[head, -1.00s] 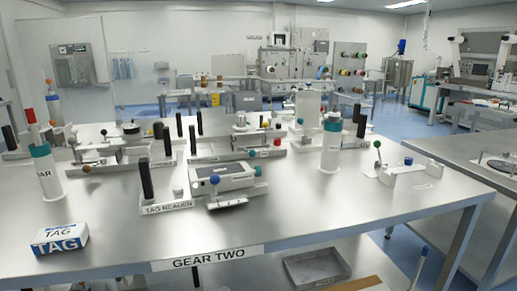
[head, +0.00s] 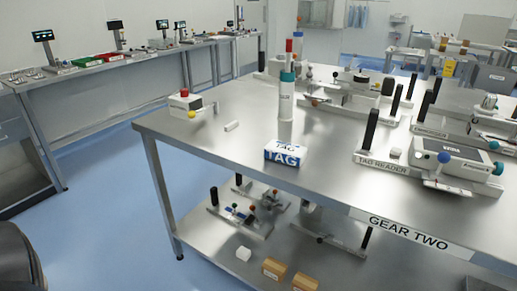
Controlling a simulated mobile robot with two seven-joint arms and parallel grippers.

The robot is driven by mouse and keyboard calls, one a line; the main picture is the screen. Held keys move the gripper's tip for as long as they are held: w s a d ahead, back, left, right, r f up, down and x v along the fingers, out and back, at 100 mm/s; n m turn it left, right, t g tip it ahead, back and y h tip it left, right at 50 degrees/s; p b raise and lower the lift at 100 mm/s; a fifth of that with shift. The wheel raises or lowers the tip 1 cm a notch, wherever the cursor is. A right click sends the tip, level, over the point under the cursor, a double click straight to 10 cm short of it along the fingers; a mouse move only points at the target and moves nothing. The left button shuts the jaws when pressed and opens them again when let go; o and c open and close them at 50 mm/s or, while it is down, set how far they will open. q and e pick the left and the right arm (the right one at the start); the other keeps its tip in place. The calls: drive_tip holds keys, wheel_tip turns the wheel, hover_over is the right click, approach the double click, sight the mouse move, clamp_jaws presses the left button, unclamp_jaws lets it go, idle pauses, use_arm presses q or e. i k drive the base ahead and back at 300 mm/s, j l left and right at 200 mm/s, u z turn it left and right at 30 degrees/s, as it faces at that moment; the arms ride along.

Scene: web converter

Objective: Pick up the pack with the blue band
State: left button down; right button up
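The pack with the blue band (head: 285,153) is a small white box with a blue band lettered "TAG". It lies on the steel table (head: 225,150), near its front edge and left of the "GEAR TWO" label (head: 408,233). A white cylinder with a teal collar (head: 286,100) stands just behind it. Nothing covers the pack from this side. Neither of my grippers is in the head view.
The "TAG READER" fixture (head: 440,165) stands right of the pack. A small white device with a red knob (head: 186,103) stands at the table's left corner. The lower shelf holds fixtures and brown boxes (head: 275,270). Blue floor (head: 110,200) is open to the left.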

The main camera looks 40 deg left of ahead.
sight(290, 154)
drive_tip(key=u, duration=0.9)
